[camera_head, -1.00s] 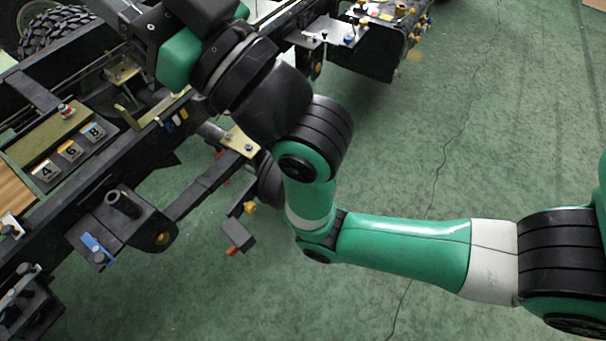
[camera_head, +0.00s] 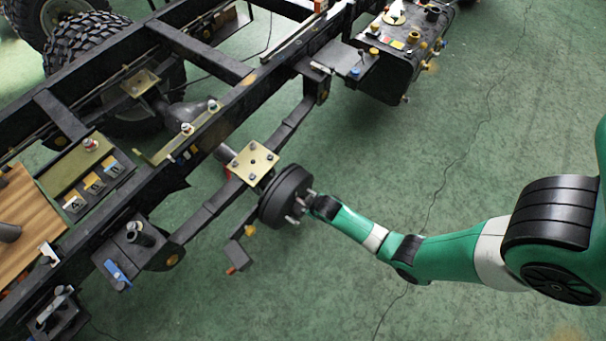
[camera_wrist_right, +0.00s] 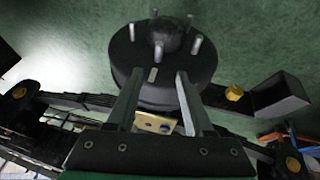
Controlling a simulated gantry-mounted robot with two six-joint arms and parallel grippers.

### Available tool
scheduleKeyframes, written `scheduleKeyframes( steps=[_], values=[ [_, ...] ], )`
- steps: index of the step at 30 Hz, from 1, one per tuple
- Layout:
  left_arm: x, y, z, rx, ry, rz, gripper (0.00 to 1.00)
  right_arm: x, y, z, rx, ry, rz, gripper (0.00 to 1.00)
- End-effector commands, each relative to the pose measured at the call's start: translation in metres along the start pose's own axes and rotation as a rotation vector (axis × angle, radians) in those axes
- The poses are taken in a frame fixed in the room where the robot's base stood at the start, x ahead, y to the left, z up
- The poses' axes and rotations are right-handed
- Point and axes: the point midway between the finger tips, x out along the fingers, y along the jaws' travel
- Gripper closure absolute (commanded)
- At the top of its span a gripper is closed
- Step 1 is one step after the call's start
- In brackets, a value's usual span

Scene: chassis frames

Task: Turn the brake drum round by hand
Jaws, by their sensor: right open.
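The brake drum (camera_head: 285,197) is a black round drum with bright studs, at the outer end of the axle beside the chassis rail. In the right wrist view, the drum (camera_wrist_right: 163,91) fills the upper middle, with its hub and studs at the top. My right gripper (camera_wrist_right: 158,76) is open. Its two fingertips are spread in front of the drum's near part, with one stud between them in the picture; I cannot tell whether they touch. In the head view my right arm reaches the drum's stud side, and its fingers cannot be made out. My left gripper is not in view.
A gold plate with bolts (camera_head: 253,162) sits on the axle next to the drum. A black bracket with an orange tip (camera_head: 238,254) hangs below it. The leaf spring (camera_head: 207,213) runs alongside. The green floor (camera_head: 480,120) is clear to the right.

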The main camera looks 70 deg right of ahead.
Motion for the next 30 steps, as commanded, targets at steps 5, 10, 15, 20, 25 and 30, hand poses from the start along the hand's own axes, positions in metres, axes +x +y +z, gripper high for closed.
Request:
scheduleKeyframes(
  steps=[5,10,15,20,25,30],
  values=[
    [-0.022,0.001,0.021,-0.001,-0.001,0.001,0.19,0.033,-0.002,0.002,0.001,0.002,0.001,0.48],
    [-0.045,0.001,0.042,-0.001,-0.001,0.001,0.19,0.073,-0.002,0.002,0.001,0.002,0.000,0.48],
    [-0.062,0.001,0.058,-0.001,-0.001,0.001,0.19,0.104,-0.001,0.001,0.001,0.002,0.000,0.48],
    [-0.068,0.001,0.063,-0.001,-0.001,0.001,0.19,0.115,-0.001,-0.001,0.000,0.003,0.000,0.48],
    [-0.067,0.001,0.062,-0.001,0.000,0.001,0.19,0.114,0.000,-0.002,0.000,0.003,0.000,0.48],
    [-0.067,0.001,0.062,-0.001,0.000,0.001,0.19,0.114,0.000,-0.002,0.000,0.003,0.000,0.61]
  ],
)
